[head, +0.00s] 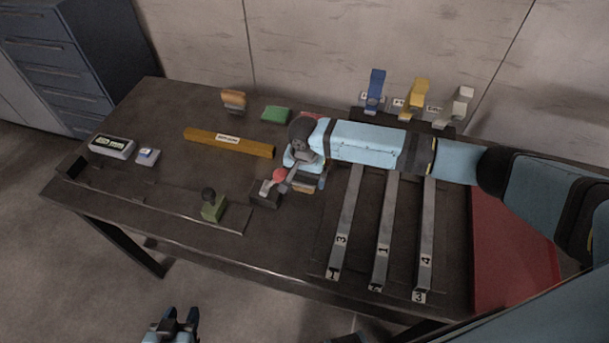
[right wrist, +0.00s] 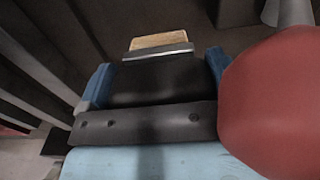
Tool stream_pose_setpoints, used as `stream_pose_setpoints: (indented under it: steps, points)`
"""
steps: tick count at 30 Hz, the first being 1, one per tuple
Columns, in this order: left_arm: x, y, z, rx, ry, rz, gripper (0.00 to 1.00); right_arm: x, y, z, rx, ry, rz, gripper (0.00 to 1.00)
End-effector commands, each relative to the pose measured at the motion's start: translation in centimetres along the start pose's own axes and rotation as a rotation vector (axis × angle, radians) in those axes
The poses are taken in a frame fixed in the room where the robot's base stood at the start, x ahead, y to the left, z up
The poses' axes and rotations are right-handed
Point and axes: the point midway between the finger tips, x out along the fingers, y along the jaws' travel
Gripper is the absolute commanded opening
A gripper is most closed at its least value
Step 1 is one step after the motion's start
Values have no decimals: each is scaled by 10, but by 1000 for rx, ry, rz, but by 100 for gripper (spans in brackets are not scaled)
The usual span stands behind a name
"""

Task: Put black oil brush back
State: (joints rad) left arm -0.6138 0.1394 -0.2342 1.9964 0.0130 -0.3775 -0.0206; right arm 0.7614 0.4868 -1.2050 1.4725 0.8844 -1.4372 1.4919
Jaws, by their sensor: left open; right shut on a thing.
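My right gripper (head: 303,183) reaches in from the right and points down over the middle of the table. In the right wrist view its blue fingers are shut on the black oil brush (right wrist: 157,86), one on each side. The brush shows a black body, a bright metal band and a tan end. In the head view my gripper and arm mostly hide it, and I cannot tell whether it touches the table. My left gripper (head: 172,322) is open and empty, in front of the table's near edge.
A red knob (head: 279,174) on a dark base is close beside my right gripper. A green stamp (head: 212,208), an orange bar (head: 228,142), an orange brush (head: 233,99) and a green block (head: 276,114) are nearby. Numbered metal rails (head: 384,230) lie right, a red panel (head: 510,245) beyond.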

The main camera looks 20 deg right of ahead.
Motion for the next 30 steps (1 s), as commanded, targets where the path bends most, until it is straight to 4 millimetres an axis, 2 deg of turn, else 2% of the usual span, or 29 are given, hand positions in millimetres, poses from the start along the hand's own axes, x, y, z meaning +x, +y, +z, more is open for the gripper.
stream_pose_setpoints:
  steps: [4, 5, 6, 13, 17, 30]
  points:
    - [-1, 0, -2, 0, 0, 0, 43, 2, 0, 0, 1, -1, 0, 71]
    - [-1, 0, -1, 0, 0, 0, 43, 2, 0, 0, 1, 0, 0, 97]
    - [0, 0, -1, 0, 0, 0, 43, 2, 0, 0, 1, 0, 0, 100]
    - [0, 0, 1, 0, -2, 1, 43, 1, 0, 0, 0, 0, 0, 100]
    - [1, 1, 3, 0, -5, 1, 43, -11, 0, 0, 0, 0, 0, 100]
    - [2, 1, 5, 0, -5, 1, 43, -98, 0, -1, 1, 1, -2, 100]
